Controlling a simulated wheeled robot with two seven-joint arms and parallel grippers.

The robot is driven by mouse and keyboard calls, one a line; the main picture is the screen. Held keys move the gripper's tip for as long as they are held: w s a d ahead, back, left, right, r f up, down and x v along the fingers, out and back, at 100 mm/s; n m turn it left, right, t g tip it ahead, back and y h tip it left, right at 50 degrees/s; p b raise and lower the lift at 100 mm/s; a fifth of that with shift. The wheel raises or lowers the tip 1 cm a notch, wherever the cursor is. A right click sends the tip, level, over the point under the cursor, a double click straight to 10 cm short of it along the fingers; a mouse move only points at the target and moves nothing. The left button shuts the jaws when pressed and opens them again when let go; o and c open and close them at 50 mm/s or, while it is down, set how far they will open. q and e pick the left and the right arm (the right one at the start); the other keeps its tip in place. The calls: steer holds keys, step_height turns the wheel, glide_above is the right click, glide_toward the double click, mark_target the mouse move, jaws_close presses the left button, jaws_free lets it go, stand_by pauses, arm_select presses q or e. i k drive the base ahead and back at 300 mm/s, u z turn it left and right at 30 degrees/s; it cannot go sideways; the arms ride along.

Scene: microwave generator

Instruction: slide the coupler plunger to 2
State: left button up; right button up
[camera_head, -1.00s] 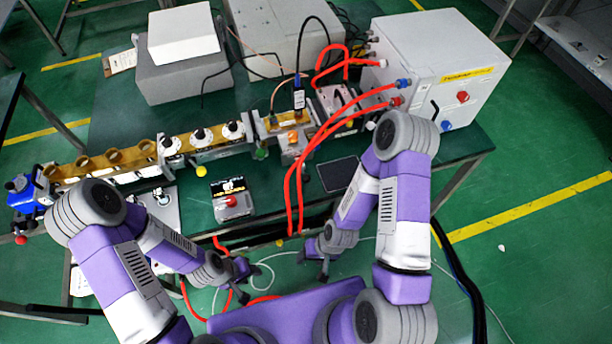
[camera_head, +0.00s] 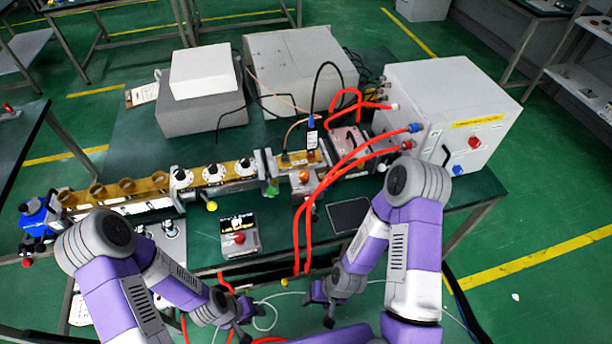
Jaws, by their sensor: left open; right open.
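A brass-coloured waveguide line runs along the bench. Its left section carries several brown rings (camera_head: 127,186), and its middle section carries three white dials with black knobs (camera_head: 213,174). A coupler block with an orange-lit part (camera_head: 304,176) sits at the right of the line. I cannot tell which small part is the plunger, and no scale mark is readable. My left gripper (camera_head: 240,328) is open and empty, low in front of the bench. My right gripper (camera_head: 320,308) is open and empty, also in front of the bench, to the right. Neither touches the line.
A white cabinet (camera_head: 449,112) with red hoses (camera_head: 309,225) stands at the right; the hoses hang over the bench front. A small control box with a red button (camera_head: 239,238) and a black pad (camera_head: 349,216) lie near the front edge. Grey boxes (camera_head: 201,105) stand behind.

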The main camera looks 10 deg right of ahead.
mark_target(315, 217)
steer(key=k, duration=1.25)
steer(key=u, duration=0.35)
steer(key=i, duration=0.75)
steer(key=z, duration=0.35)
